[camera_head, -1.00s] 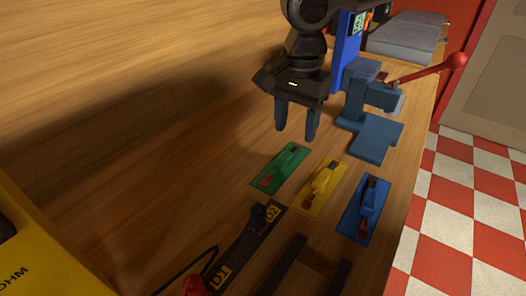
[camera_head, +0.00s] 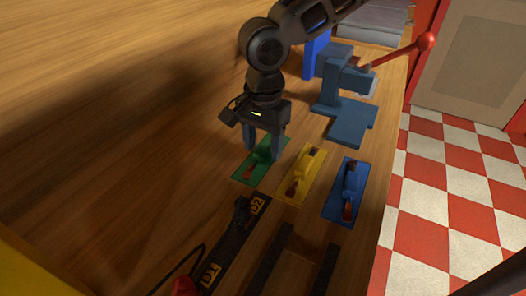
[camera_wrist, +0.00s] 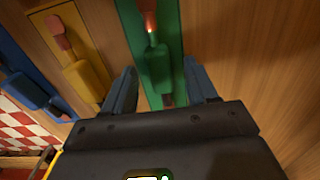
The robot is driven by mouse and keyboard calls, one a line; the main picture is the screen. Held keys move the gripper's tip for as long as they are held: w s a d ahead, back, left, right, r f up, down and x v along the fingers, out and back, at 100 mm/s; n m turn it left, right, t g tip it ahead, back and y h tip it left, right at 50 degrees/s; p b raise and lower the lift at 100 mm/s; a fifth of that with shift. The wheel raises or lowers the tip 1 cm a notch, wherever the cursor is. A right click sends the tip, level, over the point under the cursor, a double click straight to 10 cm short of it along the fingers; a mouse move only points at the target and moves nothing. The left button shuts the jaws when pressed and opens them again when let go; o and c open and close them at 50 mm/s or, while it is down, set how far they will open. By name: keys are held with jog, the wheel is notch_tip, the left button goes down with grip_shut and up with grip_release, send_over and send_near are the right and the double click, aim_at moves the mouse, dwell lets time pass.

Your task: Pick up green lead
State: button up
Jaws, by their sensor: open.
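The green lead (camera_wrist: 157,62) lies on a green plate (camera_wrist: 130,14) on the wooden bench; its red-brown tip points away from my gripper in the wrist view. In the head view my gripper (camera_head: 264,154) is over the green plate (camera_head: 243,176) and hides much of the lead. In the wrist view my gripper (camera_wrist: 163,88) is open, with one finger on each side of the green lead. Nothing is held. How far the fingertips are above the bench is hard to tell.
A yellow lead (camera_head: 302,174) and a blue lead (camera_head: 351,188) lie on plates to the right. A black strip (camera_head: 234,236) marked D1 and D2 lies nearer. A blue-grey press (camera_head: 345,85) with a red-knobbed lever stands behind. Bare bench is to the left.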

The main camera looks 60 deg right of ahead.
jog(key=shift+c, duration=0.4)
grip_shut()
